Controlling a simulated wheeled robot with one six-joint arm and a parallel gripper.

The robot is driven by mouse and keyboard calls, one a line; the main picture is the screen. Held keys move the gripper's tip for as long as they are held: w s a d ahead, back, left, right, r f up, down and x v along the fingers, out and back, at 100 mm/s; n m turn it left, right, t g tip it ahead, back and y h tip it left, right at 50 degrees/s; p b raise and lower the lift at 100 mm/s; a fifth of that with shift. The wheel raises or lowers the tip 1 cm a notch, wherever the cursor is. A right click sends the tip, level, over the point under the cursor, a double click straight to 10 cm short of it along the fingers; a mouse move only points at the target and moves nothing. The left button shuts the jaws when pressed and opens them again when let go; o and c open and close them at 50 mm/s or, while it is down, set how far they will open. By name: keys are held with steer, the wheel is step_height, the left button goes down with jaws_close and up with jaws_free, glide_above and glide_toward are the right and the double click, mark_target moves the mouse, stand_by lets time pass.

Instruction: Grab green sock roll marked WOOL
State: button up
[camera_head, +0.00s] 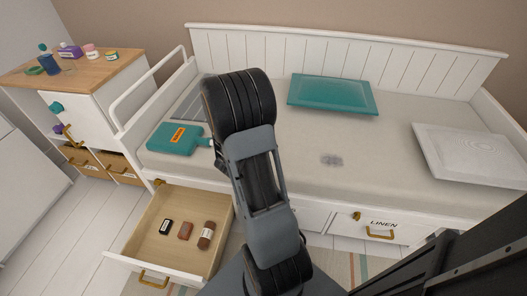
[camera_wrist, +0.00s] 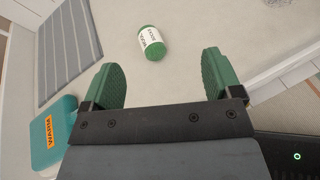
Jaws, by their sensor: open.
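In the wrist view a green sock roll (camera_wrist: 151,43) with a white label lies on the pale bed surface. Its dark print is tilted and too small to read surely. My gripper (camera_wrist: 166,80) is open and empty, its two green fingers spread wide. The roll lies beyond the fingertips, a little left of the middle of the gap, and is apart from both fingers. In the head view my arm covers the middle of the bed, and the green roll is not visible there.
A teal bottle (camera_head: 174,139) with an orange label lies on the bed, left of my arm. A striped grey cloth (camera_wrist: 68,45) lies left of the roll. A teal cushion (camera_head: 331,92) lies farther back.

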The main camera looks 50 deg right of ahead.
steer(key=f+n+t+b, duration=0.1)
steer(key=f, duration=0.2)
steer(key=w+f+n+t+y, duration=0.1)
steer(key=f+n, duration=0.1)
steer(key=f, duration=0.1)
steer(key=w+f+n+b, duration=0.1)
steer(key=f, duration=0.2)
steer(key=shift+d+f+n+t+b, duration=0.35)
steer(key=shift+d+f+n+t, duration=0.05)
steer(key=shift+y, duration=0.3)
steer(key=b+x, duration=0.1)
steer(key=x, duration=0.5)
steer(key=shift+w+d+f, duration=0.15)
steer(key=shift+w+f, duration=0.15)
steer(key=shift+f, duration=0.05)
steer(key=shift+b+x, duration=1.2)
steer(key=shift+x, duration=2.2)
steer(key=shift+w+r, duration=0.15)
steer(key=c, duration=1)
steer(key=shift+r, duration=0.1)
